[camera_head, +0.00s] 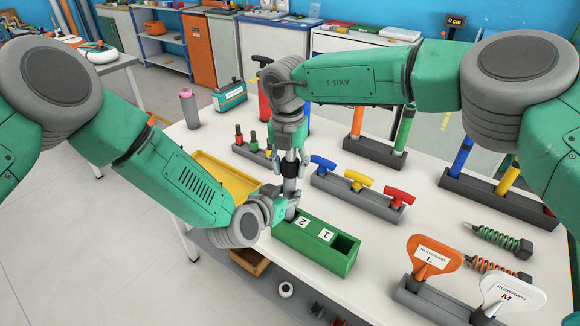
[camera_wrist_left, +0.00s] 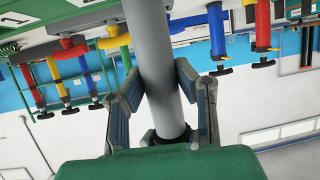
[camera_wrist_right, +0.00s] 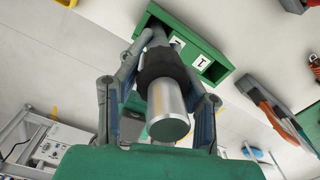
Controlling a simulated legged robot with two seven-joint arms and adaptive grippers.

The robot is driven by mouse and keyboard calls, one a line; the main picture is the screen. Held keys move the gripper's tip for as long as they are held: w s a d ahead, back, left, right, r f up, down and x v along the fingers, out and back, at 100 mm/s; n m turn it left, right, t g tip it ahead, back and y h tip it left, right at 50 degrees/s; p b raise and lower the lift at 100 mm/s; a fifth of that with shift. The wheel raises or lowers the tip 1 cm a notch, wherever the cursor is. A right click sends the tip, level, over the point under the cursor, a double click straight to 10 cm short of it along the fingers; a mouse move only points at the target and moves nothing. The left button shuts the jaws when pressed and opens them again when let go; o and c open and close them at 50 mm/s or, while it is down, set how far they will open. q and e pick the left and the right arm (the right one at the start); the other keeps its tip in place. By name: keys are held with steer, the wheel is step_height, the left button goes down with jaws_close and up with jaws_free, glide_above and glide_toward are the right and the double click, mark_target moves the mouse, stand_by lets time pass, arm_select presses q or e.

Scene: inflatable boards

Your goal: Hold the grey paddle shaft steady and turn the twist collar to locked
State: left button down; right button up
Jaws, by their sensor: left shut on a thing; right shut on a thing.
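The grey paddle shaft (camera_head: 290,186) stands upright at the left end of the green box (camera_head: 310,254). Its foot is hidden behind my left gripper (camera_head: 284,207). That gripper is shut around the shaft low down, and the left wrist view shows the plain grey tube (camera_wrist_left: 158,60) between its fingers. The black twist collar (camera_head: 292,168) sits higher on the shaft, below a silver tube end. My right gripper (camera_head: 291,153) comes from above and is shut on the collar (camera_wrist_right: 163,66), with the silver end (camera_wrist_right: 168,108) between its fingers. I see no lock mark.
A yellow tray (camera_head: 212,165) lies behind my left forearm. A grey rack (camera_head: 350,197) with blue, yellow and red T-handles stands right of the shaft. Orange (camera_head: 434,254) and white (camera_head: 508,292) paddles stand at the front right. Table is bare between rack and paddles.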

arm_select(q)
steer(key=shift+s+a+f, duration=0.1)
steer(key=shift+a+f, duration=0.15)
steer(key=shift+f, duration=0.05)
arm_select(e)
steer(key=shift+w+d, duration=0.2)
steer(key=shift+d, duration=0.2)
steer(key=o, duration=1.1)
steer(key=shift+o, duration=0.2)
steer(key=shift+s+a, duration=0.15)
steer(key=shift+a, duration=0.05)
steer(key=shift+a+r, duration=0.1)
steer(key=shift+a, duration=0.05)
steer(key=shift+r, duration=0.35)
arm_select(q)
steer(key=shift+r, duration=0.1)
arm_select(e)
step_height(320, 180, up, 11)
steer(key=shift+a+r, duration=0.1)
steer(key=shift+a, duration=0.05)
